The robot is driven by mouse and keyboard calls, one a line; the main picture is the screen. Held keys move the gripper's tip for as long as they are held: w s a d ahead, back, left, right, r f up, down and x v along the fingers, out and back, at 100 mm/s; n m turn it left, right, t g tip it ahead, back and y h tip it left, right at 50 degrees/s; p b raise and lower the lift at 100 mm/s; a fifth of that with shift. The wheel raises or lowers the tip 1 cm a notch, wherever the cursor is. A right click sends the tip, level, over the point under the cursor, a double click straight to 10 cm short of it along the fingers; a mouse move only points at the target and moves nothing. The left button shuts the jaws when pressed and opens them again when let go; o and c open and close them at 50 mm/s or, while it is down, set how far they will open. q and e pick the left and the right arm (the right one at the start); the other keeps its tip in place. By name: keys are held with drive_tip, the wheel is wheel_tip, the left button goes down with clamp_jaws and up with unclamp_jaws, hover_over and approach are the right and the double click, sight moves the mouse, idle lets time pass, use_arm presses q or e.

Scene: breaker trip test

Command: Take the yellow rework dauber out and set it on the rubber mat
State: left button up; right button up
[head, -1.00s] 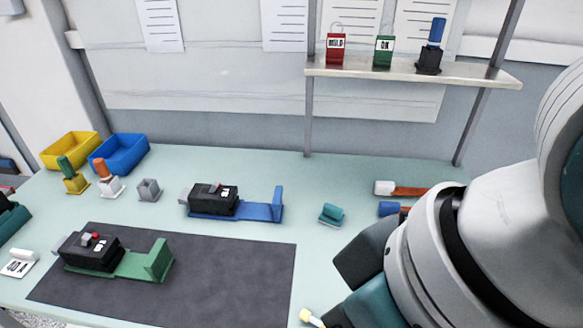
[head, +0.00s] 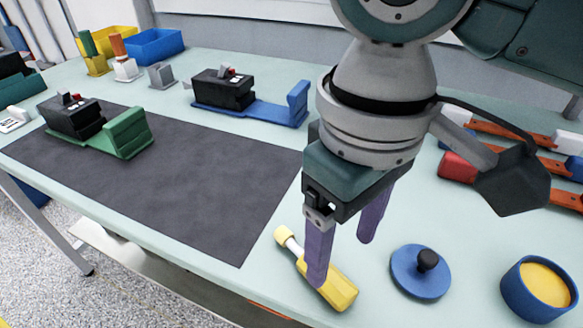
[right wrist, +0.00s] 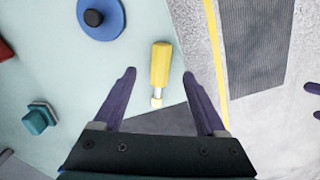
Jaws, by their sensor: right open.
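The yellow dauber (head: 341,291), with a pale tip, lies on the table near its front edge, just right of the dark rubber mat (head: 190,185). In the right wrist view the dauber (right wrist: 161,65) lies between the open fingers, its tip towards the palm. My right gripper (head: 342,260) is open and empty, pointing down over the dauber. One purple finger hides part of the dauber in the head view; I cannot tell whether it touches. Purple fingertips at the right edge of the right wrist view appear to be my left gripper (right wrist: 313,101), mostly cut off.
A blue disc with a black knob (head: 421,271) and a blue pot with yellow contents (head: 540,290) stand right of the dauber. A green fixture (head: 125,133) with a black breaker sits on the mat's far left. The mat's middle and right are bare.

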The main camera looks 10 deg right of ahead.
sight(343, 287)
drive_tip(key=f, duration=0.4)
drive_tip(key=s+f+b, duration=0.1)
drive_tip(key=f, duration=0.1)
drive_tip(key=shift+d+f, duration=0.2)
drive_tip(key=shift+f, duration=0.1)
clamp_jaws()
idle(0.4)
